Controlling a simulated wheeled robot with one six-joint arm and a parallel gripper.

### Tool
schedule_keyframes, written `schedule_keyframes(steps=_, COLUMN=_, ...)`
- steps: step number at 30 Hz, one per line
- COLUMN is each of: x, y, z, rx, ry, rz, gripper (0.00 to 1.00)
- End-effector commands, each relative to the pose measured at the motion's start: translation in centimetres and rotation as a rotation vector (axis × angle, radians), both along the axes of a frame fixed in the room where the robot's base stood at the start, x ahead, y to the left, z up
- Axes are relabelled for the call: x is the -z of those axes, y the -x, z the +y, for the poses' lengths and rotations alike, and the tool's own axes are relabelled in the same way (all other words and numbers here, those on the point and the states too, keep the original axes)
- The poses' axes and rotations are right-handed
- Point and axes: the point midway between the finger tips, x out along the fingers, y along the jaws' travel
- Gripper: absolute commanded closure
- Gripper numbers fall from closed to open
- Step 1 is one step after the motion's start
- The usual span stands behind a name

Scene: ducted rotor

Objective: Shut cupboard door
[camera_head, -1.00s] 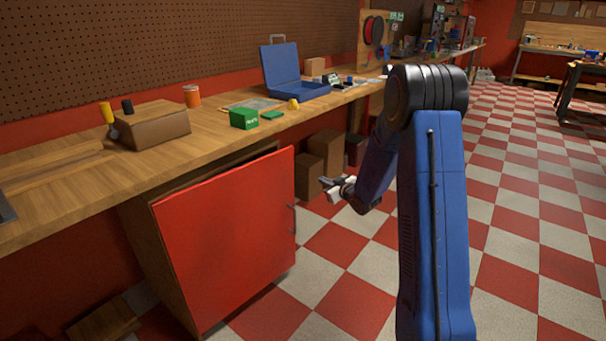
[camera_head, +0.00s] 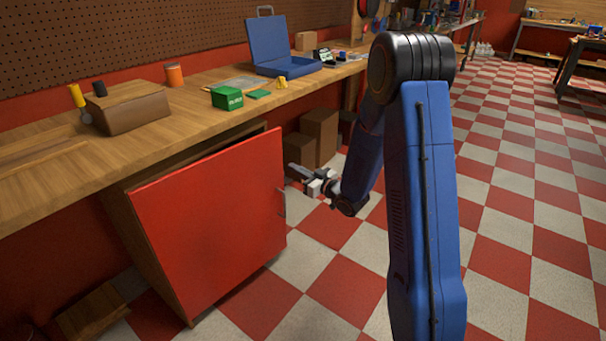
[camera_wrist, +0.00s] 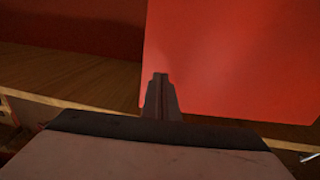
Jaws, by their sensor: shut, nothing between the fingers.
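The red cupboard door (camera_head: 210,225) stands partly open under the workbench, with a dark gap along its top between it and the cupboard body (camera_head: 150,262). A grey bar handle (camera_head: 282,202) is near its right edge. My gripper (camera_head: 290,170) is shut and empty, just right of the door's free edge in the head view; whether it touches the door cannot be told. In the wrist view my closed fingers (camera_wrist: 160,80) point toward the red door (camera_wrist: 235,55), overlapping its left edge. The inside of the cupboard is hidden by the door.
The wooden workbench (camera_head: 50,195) holds a cardboard box (camera_head: 130,108), a green box (camera_head: 231,98), an orange can (camera_head: 174,75) and a blue case (camera_head: 280,50). Brown boxes (camera_head: 320,135) stand on the floor beyond the door. The checkered floor (camera_head: 510,200) to the right is clear.

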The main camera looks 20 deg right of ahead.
Motion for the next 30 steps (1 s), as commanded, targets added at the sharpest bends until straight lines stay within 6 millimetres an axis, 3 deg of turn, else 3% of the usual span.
schedule_keyframes(steps=12, x=0.0, y=-5.5, z=3.1, rx=0.0, ry=0.0, rz=0.0, gripper=1.0)
schedule_keyframes(steps=30, x=0.0, y=-6.7, z=3.8, rx=-0.005, ry=0.001, rz=0.0, gripper=1.0)
